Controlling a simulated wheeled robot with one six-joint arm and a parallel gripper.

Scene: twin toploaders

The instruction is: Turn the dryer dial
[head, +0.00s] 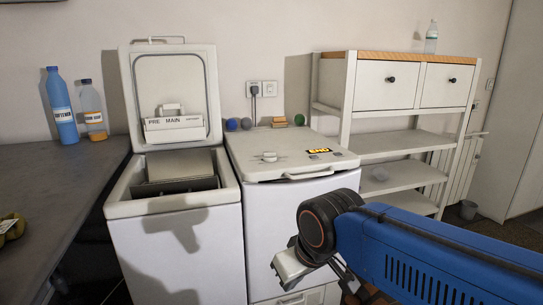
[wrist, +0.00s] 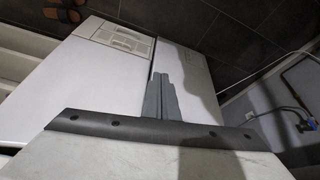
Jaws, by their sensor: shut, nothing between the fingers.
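The closed white machine (head: 300,215) on the right has a white dial (head: 269,156) on its top. A small dark display with orange characters (head: 319,151) sits to the right of the dial. I cannot read a name that marks this machine as the dryer. In the wrist view my gripper (wrist: 163,82) is shut and empty, in front of white machine fronts (wrist: 80,85). The dial is out of the wrist view. In the head view my arm is at the lower right, in front of the closed machine and apart from the dial; the fingertips are hidden there.
The left machine (head: 175,250) stands open, its raised lid (head: 215,75) marked PRE and MAIN. A shelf unit (head: 340,95) stands at right. Several small items sit behind the dial.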

